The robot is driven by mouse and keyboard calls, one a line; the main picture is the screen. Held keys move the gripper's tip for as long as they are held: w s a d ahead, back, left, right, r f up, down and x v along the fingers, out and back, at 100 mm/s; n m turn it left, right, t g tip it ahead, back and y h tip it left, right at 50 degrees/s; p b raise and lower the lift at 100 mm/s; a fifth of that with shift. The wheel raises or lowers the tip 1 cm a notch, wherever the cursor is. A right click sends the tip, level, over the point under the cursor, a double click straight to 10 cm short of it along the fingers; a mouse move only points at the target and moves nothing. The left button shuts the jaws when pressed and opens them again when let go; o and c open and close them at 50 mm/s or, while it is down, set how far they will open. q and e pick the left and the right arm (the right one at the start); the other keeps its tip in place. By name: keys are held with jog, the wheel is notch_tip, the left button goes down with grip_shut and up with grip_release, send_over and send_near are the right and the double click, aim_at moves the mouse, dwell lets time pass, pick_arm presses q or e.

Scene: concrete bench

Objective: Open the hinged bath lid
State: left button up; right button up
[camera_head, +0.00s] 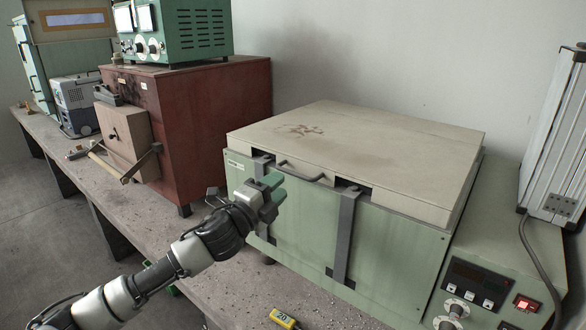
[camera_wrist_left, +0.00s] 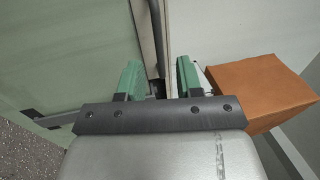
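The bath is a green box (camera_head: 310,225) with a beige lid (camera_head: 370,150), which lies shut and flat on top. A dark bar handle (camera_head: 300,174) sits on the lid's front edge. My left gripper (camera_head: 269,190) is at the bath's front, just left of and below the handle. In the left wrist view its two green fingers (camera_wrist_left: 158,80) stand apart, so it is open. The lid's edge (camera_wrist_left: 148,35) and a dark bar (camera_wrist_left: 158,50), which looks like the handle, show between and beyond the fingers. I cannot tell whether they touch. My right gripper is not in view.
Two grey straps (camera_head: 345,235) run down the bath's front. A control panel (camera_head: 482,285) with a lit red switch is at right, near a tall metal case (camera_head: 555,140). A red-brown cabinet (camera_head: 215,120) stands left. A yellow device (camera_head: 283,319) lies in front on the bench.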

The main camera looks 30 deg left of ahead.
aim_at(293, 173)
pick_arm(q)
jog(key=p+x, duration=0.1)
jog(key=x, duration=0.4)
jog(key=shift+w+r+p, duration=0.1)
jog(key=shift+w+p, duration=0.05)
jog(key=shift+p, duration=0.15)
jog(key=shift+w, duration=0.5)
jog(key=shift+c, duration=0.7)
grip_shut()
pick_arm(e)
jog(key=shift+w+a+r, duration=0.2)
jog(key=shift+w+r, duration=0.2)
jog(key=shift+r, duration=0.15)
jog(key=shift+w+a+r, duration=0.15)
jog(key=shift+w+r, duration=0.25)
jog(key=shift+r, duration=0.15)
